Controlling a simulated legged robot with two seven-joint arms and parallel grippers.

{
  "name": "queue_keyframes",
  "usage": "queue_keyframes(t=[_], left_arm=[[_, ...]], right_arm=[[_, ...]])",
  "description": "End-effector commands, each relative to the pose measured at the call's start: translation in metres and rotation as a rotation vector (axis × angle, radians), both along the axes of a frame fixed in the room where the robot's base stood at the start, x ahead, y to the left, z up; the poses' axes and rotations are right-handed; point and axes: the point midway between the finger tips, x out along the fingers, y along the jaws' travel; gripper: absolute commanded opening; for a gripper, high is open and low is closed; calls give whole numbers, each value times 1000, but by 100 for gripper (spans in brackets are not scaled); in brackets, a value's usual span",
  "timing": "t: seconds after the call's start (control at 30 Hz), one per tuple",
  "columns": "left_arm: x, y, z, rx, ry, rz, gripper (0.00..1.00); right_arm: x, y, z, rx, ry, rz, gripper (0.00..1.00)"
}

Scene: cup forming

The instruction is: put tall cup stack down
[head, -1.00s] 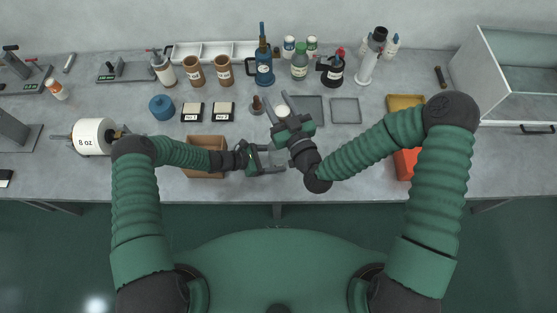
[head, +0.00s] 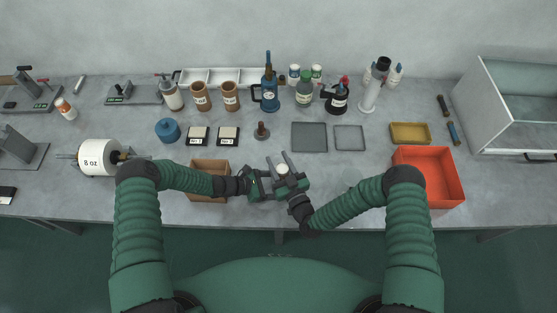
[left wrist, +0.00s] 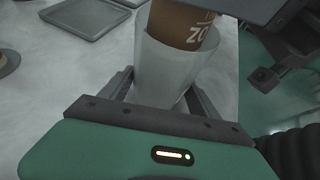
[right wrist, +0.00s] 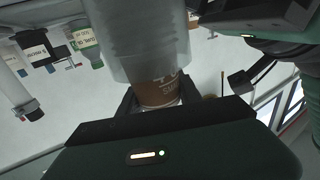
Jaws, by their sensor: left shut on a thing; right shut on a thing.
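My left gripper (head: 274,184) is shut on the white cup. My right gripper (head: 280,162) is shut on the brown part, which also shows in the right wrist view (right wrist: 158,92) beside the translucent cup (right wrist: 140,45). The stack looks about upright. The head view does not show whether its base touches the table.
An open cardboard box (head: 209,195) is left of the grippers. A red bin (head: 455,180), yellow tray (head: 410,133) and two grey trays (head: 310,137) (head: 349,138) lie right. A wooden-handled stamp-like tool (head: 262,130) stands behind. Bottles line the back.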

Motion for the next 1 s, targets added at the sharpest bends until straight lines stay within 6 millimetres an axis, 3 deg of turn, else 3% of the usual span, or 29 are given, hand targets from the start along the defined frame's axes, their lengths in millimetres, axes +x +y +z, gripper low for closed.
queue_keyframes(t=[0.17,0.2,0.33,0.67,0.77,1.0], left_arm=[[0,0,0,0,0,0,22],[0,0,0,0,0,0,22],[0,0,0,0,0,0,22],[0,0,0,0,0,0,22],[0,0,0,0,0,0,22],[0,0,0,0,0,0,22]], right_arm=[[0,0,-1,0,0,0,0],[0,0,-1,0,0,0,45],[0,0,-1,1,0,-1,62],[0,0,1,1,0,-1,63],[-11,-5,0,1,3,0,63],[-66,-30,0,0,5,1,63]])
